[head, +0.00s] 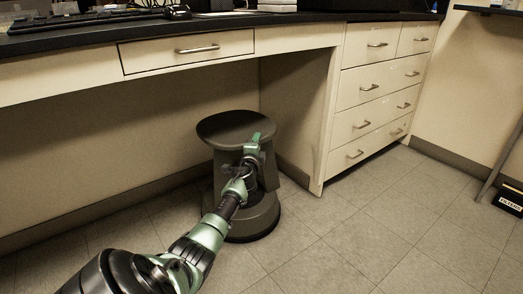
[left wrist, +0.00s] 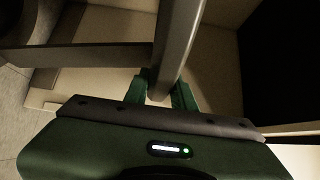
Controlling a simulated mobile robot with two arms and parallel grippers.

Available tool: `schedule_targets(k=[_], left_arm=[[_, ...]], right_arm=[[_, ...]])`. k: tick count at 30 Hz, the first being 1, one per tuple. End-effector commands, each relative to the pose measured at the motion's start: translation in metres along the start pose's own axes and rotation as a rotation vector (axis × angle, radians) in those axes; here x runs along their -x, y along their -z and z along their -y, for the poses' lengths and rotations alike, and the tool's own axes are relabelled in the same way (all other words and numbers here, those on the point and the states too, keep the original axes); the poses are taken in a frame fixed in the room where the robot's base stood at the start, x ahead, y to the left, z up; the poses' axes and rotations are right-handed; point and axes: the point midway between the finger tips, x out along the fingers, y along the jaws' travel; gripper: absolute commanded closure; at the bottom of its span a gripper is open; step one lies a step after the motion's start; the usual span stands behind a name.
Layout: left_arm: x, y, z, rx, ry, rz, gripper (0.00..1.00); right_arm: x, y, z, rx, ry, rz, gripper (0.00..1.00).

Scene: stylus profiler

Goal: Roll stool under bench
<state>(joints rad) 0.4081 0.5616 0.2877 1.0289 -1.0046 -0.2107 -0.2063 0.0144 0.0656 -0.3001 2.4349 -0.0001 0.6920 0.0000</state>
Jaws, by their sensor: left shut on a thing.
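The dark grey stool (head: 222,126) stands upright on its wide round base. In the head view its seat shows against the knee space of the bench (head: 300,42), just left of the drawer unit, and its base rests on the floor. My left gripper (head: 256,150) is shut on the stool at the near right side, below the seat rim. In the left wrist view, a grey edge of the stool (left wrist: 178,45) runs between the two green fingers (left wrist: 160,92). My arm hides part of the stool's body and base. My right gripper is not in view.
The drawer unit (head: 372,90) stands right of the knee space, its side panel close to the stool. A thin drawer (head: 188,52) hangs under the benchtop. Tiled floor (head: 400,225) is clear at the right. A black labelled box (head: 509,200) sits at the far right.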

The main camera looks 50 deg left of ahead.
Motion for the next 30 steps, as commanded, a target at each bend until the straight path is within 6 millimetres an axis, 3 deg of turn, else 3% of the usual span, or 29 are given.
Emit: schedule_targets(k=[15, 16, 18, 30], left_arm=[[-0.0043, -0.0066, 0.0015, 0.0, 0.001, 0.006, 1.0], [-0.0044, -0.0067, 0.0017, 0.0, 0.001, 0.006, 0.69], [-0.0042, -0.0061, 0.0015, 0.0, 0.001, 0.005, 0.53], [0.0021, -0.0031, 0.0006, -0.001, -0.002, -0.001, 0.53]], right_arm=[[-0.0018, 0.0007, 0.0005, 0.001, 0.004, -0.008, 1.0], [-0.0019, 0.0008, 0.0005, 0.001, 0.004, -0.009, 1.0], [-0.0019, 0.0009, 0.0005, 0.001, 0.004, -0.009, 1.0], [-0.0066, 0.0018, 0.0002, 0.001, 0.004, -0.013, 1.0]])
